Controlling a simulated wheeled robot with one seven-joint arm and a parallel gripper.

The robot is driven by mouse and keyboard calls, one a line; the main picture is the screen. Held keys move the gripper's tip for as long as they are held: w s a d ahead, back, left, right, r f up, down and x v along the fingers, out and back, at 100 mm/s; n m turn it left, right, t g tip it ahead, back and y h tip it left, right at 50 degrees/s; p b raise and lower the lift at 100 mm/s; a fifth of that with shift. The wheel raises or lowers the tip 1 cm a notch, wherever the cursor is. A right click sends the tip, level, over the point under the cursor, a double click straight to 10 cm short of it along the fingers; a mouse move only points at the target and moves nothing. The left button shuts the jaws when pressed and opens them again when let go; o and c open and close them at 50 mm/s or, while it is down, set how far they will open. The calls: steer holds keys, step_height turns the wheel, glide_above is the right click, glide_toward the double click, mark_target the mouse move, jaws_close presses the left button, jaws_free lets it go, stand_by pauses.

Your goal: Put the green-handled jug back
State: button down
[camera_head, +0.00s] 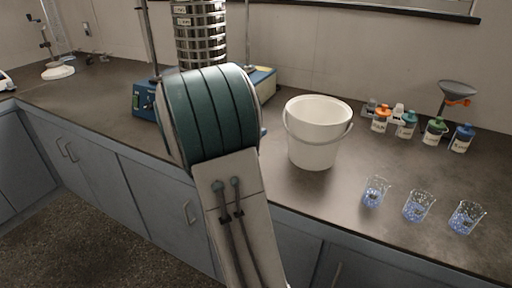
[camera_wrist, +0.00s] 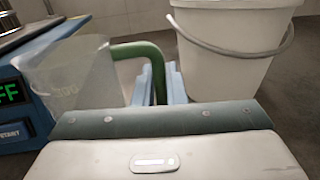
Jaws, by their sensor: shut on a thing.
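The green-handled jug (camera_wrist: 72,82) is a clear, see-through vessel with a green handle (camera_wrist: 148,52). It shows in the wrist view at the left, upright or nearly so. My gripper (camera_wrist: 160,85) has its pale blue fingers closed on the handle. The jug is between the blue shaker base and the white bucket, on their near side. I cannot tell whether its bottom touches the counter. In the head view my own arm hides the jug and the gripper.
A white bucket (camera_head: 315,140) stands close right of the gripper. The sieve shaker (camera_head: 145,101) with its sieve stack (camera_head: 200,38) is behind my arm. Several beakers (camera_head: 417,208) with blue contents and capped bottles (camera_head: 434,132) stand at the right.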

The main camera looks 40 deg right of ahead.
steer(key=shift+d+f+b, duration=0.1)
steer(key=shift+f+b, duration=0.4)
steer(key=shift+f, duration=1.55)
steer(key=shift+f, duration=0.25)
steer(key=c, duration=1.5)
jaws_free()
steer(key=shift+r, duration=0.1)
